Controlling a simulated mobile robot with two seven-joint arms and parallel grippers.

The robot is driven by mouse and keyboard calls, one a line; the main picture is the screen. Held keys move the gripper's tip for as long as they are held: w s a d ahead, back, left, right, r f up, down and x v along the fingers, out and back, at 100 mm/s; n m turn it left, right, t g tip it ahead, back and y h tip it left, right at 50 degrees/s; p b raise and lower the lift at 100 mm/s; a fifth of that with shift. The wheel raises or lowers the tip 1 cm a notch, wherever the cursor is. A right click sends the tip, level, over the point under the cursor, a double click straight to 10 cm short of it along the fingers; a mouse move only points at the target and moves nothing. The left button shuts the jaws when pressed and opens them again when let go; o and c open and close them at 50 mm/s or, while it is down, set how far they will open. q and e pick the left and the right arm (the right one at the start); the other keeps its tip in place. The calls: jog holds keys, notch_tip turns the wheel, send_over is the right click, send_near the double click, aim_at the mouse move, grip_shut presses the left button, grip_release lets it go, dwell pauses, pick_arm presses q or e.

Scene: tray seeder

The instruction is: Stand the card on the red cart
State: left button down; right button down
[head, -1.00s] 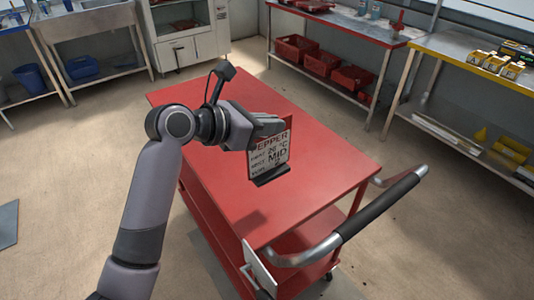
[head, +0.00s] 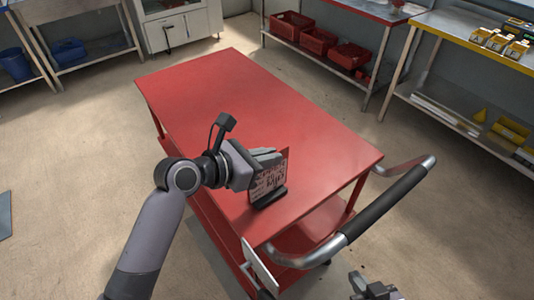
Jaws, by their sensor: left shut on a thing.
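The card (head: 267,183) is a small printed sign with a dark foot along its lower edge. It is upright, over the near part of the red cart's top (head: 255,100). I cannot tell for sure whether its foot touches the top. My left gripper (head: 270,156) is shut on the card's upper part and hides its top edge. My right gripper (head: 370,287) shows only partly at the bottom edge, right of the cart and away from the card; its fingers are too unclear to read.
The cart's push handle (head: 385,205) sticks out at the near right. Most of the cart's top is bare. Benches with red crates (head: 318,41) and yellow boxes (head: 497,40) stand at the back and right. The floor around the cart is mostly clear.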

pick_arm(q)
jog(key=c, duration=1.2)
grip_release()
jog(key=shift+f, duration=0.1)
jog(key=v, duration=1.2)
